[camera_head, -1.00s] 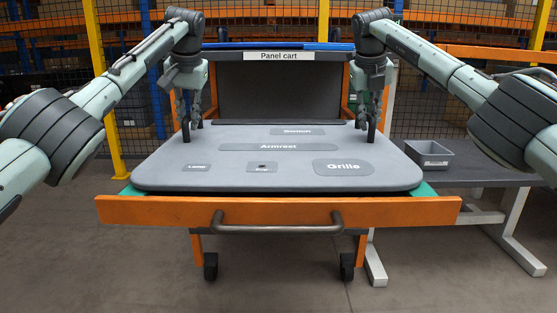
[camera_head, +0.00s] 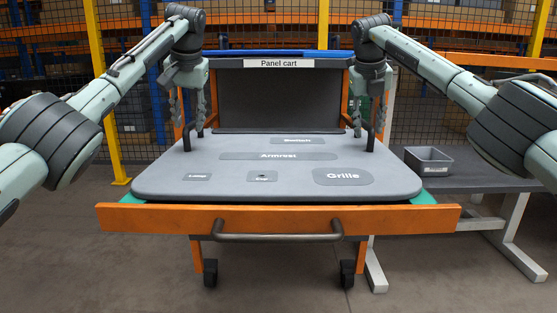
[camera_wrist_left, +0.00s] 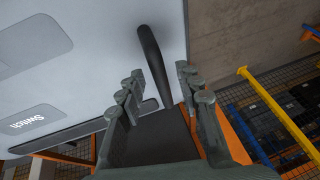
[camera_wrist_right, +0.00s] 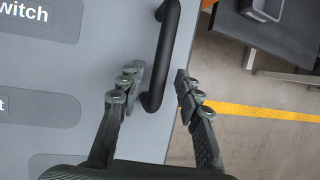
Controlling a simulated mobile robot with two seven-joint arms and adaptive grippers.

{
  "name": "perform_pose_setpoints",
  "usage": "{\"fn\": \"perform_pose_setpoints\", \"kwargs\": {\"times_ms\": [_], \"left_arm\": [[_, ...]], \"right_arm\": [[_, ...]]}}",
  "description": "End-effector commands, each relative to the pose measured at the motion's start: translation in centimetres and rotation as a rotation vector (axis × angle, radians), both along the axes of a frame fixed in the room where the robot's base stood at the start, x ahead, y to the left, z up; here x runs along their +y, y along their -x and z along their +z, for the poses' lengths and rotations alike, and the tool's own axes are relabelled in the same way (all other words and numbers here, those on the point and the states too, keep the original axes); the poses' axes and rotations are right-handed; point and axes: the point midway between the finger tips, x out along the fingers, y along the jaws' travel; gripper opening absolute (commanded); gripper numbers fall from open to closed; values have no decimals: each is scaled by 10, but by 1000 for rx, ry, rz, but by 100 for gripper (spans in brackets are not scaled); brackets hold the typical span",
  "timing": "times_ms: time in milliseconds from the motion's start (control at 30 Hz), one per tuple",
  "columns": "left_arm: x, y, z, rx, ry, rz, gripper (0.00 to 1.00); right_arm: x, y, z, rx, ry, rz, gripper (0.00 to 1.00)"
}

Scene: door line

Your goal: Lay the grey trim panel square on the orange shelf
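The grey trim panel (camera_head: 240,185) lies flat on the panel cart, with labels such as Grille and Armrest facing up. It carries a dark upright handle on its left (camera_head: 186,140) and on its right (camera_head: 370,141). My left gripper (camera_head: 187,118) is open above the left handle. In the left wrist view that handle (camera_wrist_left: 151,60) lies beyond the parted fingers. My right gripper (camera_head: 370,118) is open above the right handle. In the right wrist view that handle (camera_wrist_right: 163,50) runs forward between the open fingertips. I cannot tell which orange surface is the named shelf.
The panel cart has an orange front (camera_head: 150,217) with a grey push bar (camera_head: 278,237), and a dark back board under its sign. A dark side table (camera_head: 470,172) with a grey bin (camera_head: 428,160) stands at the right. Mesh fencing and racks lie behind.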

Motion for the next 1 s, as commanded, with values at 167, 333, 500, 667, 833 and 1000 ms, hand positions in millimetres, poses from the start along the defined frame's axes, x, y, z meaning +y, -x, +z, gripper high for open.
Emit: {"fn": "perform_pose_setpoints", "kwargs": {"times_ms": [167,333,500,667,833,1000], "left_arm": [[-8,15,38,-4,1,-2,35],[-14,28,68,-3,1,-1,35],[-17,35,85,-2,0,-1,35],[-18,38,90,0,0,-1,35],[-18,38,90,0,0,-1,35],[-18,38,89,-1,1,-1,35]], "right_arm": [[0,0,1,0,0,0,35],[0,0,1,0,0,0,35],[0,0,1,0,0,0,35],[1,2,8,-2,0,0,35],[6,13,35,-5,1,0,35],[13,28,69,-4,1,0,35]]}}
